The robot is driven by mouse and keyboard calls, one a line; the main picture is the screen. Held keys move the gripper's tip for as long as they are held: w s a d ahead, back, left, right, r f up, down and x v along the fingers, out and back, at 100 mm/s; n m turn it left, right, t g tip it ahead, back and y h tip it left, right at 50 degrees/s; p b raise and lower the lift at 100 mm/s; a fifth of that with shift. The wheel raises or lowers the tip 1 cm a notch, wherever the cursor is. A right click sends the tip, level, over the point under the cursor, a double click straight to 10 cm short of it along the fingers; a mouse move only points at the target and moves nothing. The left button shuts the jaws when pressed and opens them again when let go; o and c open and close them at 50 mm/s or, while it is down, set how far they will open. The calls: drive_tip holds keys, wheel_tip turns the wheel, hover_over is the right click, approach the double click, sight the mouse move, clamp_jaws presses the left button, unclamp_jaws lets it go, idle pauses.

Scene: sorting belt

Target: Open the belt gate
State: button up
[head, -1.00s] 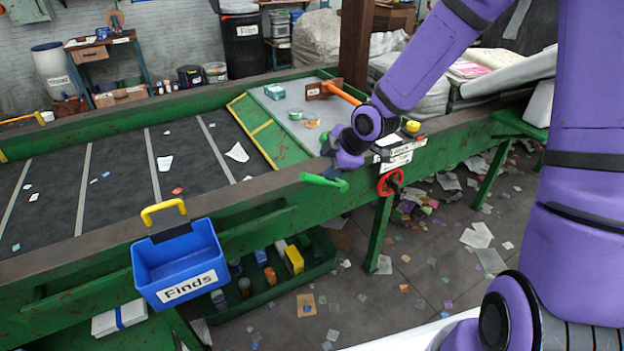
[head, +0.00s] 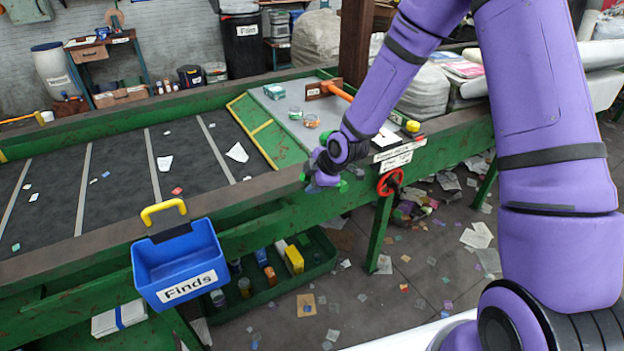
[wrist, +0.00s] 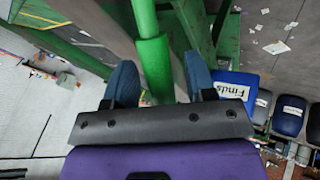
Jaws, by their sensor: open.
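A green lever handle (wrist: 153,65) with a thicker round grip lies between my gripper's two blue fingers in the wrist view. My gripper (wrist: 160,80) is open, with one finger on each side of the grip; I cannot tell whether either touches it. In the head view my gripper (head: 322,180) is at the belt frame's front side, and only small green ends of the handle (head: 343,186) show around it. A green board with yellow edges (head: 250,128) stands slantwise across the belt's right end; it looks like the gate.
A red handwheel (head: 390,183) is just right of my gripper, below white labels. A blue Finds bin (head: 180,262) hangs on the frame at left. The dark belt (head: 110,185) carries scattered scraps.

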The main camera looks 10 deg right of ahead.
clamp_jaws()
drive_tip(key=shift+w+d+r+m+y, duration=0.2)
drive_tip(key=shift+d+r+m+y, duration=0.1)
drive_tip(key=shift+d+r+y, duration=0.65)
drive_tip(key=shift+a, duration=0.1)
unclamp_jaws()
drive_tip(key=shift+r, duration=0.1)
